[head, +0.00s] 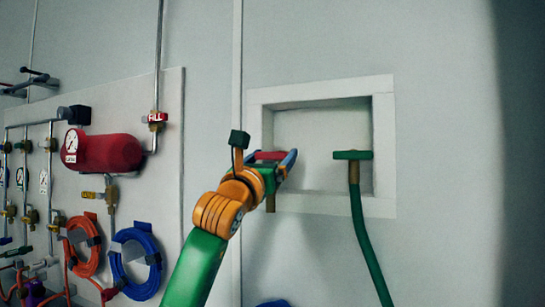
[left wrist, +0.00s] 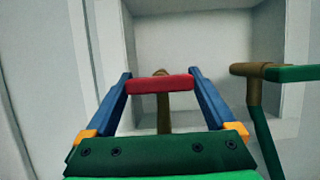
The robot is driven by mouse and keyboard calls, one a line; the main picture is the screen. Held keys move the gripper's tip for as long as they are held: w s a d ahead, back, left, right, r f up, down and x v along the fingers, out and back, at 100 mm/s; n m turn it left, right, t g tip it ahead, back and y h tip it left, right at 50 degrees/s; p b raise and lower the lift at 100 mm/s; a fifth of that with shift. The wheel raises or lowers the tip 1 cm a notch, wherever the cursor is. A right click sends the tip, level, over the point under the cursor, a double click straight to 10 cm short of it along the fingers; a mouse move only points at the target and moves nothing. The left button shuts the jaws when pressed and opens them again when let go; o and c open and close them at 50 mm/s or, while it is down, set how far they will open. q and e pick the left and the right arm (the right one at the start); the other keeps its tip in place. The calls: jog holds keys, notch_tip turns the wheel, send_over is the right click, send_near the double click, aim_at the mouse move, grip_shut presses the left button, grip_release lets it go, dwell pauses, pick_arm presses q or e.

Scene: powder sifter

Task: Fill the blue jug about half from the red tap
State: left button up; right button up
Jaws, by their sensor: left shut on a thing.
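The red tap has a red bar handle (head: 268,155) in front of a white-framed wall recess. My left gripper (head: 274,158) is at that handle, its blue fingers on either side. In the left wrist view the red handle (left wrist: 160,84) spans between the two fingers, and the gripper is shut on it. A brass spout (head: 270,204) points down below the handle. I cannot see any water under it. A small blue shape (head: 273,303) at the bottom edge, below the spout, may be the rim of the blue jug; the rest is out of frame. My right gripper is not in view.
A green-handled tap (head: 352,155) with a green hose (head: 364,240) is right of the red one. Left is a panel with a red tank (head: 105,153), gauges, pipes, and orange (head: 83,246) and blue (head: 137,262) coiled hoses. The wall farther right is bare.

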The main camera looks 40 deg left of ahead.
pick_arm(q)
jog(key=shift+r, duration=0.15)
jog(key=m+h+p, duration=0.1)
jog(key=m, duration=0.2)
jog(key=m+h+p, duration=0.1)
jog(key=m+h, duration=0.1)
jog(key=m, duration=0.1)
jog(key=shift+r+p, duration=0.15)
jog(key=shift+p, duration=0.25)
jog(key=m+h+p, duration=0.2)
jog(key=m, duration=0.2)
jog(key=shift+m+p, duration=0.3)
jog(key=shift+m, duration=0.3)
jog(key=shift+f+h, duration=0.2)
jog(key=shift+h, duration=0.2)
